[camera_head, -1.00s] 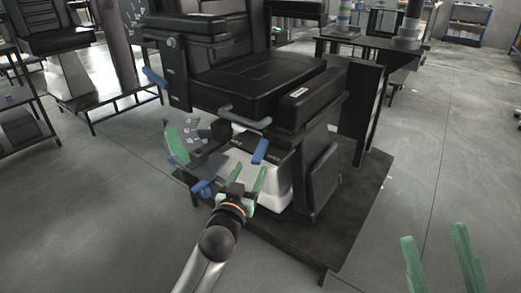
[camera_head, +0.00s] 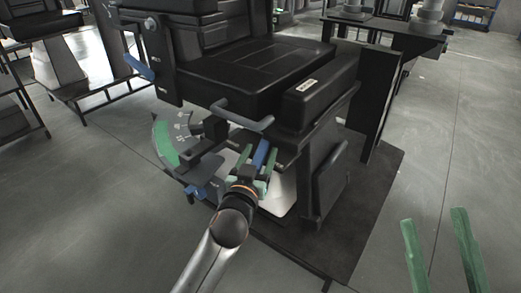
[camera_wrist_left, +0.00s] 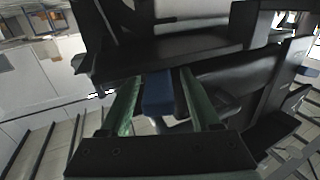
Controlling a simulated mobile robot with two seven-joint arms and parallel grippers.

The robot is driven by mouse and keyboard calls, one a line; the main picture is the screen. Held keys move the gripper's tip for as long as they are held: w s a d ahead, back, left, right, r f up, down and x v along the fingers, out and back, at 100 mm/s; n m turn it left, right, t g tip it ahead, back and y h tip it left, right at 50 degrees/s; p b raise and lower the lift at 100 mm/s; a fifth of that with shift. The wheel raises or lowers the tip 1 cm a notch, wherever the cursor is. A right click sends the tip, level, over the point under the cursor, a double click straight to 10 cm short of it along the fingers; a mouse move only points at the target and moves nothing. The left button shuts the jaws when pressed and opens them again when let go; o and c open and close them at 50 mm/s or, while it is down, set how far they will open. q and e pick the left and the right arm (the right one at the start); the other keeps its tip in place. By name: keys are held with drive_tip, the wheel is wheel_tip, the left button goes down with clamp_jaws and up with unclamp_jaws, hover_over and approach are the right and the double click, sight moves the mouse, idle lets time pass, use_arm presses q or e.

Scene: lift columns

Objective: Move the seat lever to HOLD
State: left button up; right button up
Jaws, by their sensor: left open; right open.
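The black seat (camera_head: 250,75) stands on a dark platform. A lever with a blue grip (camera_head: 262,152) sticks out below its front edge. My left gripper (camera_head: 257,160) is open, with its green fingers on either side of this blue grip. In the left wrist view the blue grip (camera_wrist_left: 158,92) lies between the two open fingers (camera_wrist_left: 160,98); contact cannot be told. A curved scale plate with a green band (camera_head: 164,143) and small marks stands left of the lever; its lettering is too small to read. My right gripper (camera_head: 433,215) is open and empty at lower right.
Another blue handle (camera_head: 139,67) sits on the seat's left side, and a blue part (camera_head: 205,191) is low beneath the scale. A grey bar (camera_head: 242,118) crosses just above the left gripper. Open floor (camera_head: 90,210) lies to the left.

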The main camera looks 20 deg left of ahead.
use_arm(q)
clamp_jaws()
idle(0.6)
drive_tip(key=shift+d, duration=0.1)
idle(0.8)
